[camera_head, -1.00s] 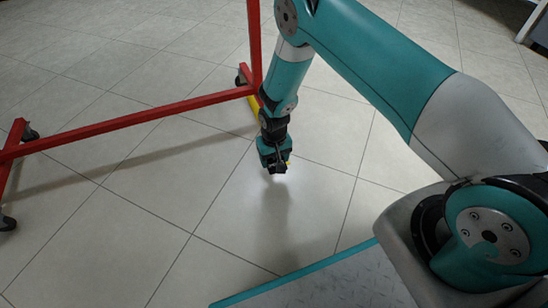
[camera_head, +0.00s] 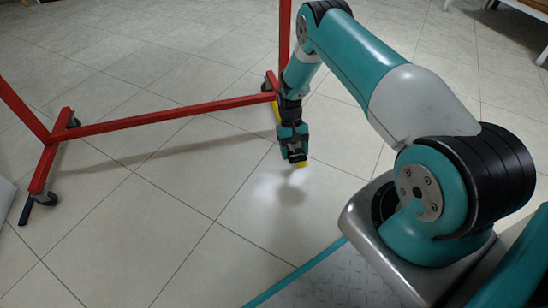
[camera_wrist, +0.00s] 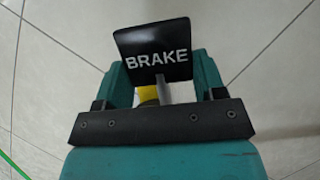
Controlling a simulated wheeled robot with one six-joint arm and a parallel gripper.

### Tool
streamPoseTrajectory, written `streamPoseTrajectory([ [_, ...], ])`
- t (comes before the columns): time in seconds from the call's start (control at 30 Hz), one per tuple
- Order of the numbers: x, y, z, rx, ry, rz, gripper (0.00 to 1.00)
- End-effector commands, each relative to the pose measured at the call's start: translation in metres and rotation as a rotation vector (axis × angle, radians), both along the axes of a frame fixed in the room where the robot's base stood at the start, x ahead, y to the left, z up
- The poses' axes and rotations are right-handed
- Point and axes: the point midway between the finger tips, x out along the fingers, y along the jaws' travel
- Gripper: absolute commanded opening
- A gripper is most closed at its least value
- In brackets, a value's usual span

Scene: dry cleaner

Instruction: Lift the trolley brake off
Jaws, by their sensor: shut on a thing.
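The red trolley frame (camera_head: 170,117) stands on the tiled floor in the head view, with its long bottom rail running left to right. A black plate marked BRAKE (camera_wrist: 155,52) fills the top middle of the wrist view, with a grey stem and a yellow part (camera_wrist: 148,94) below it. My gripper (camera_head: 296,156) is low, in front of the trolley's right foot. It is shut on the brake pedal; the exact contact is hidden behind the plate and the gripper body. A bit of yellow shows at its tip and another by the right foot.
A black caster (camera_head: 47,199) and a dark lever (camera_head: 26,212) show at the trolley's left foot. The floor (camera_head: 150,230) in front of the rail is clear. Legs of furniture stand at the far top right.

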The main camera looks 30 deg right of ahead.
Motion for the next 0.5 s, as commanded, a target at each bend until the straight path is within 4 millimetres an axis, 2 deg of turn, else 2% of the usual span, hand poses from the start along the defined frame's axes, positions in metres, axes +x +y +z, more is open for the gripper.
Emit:
streamPoseTrajectory([
  [0.13, 0.0008, -0.008, 0.0099, 0.002, -0.002, -0.009, 0.21],
  [0.5, 0.0065, -0.0113, 0.0155, -0.003, -0.011, -0.01, 0.21],
])
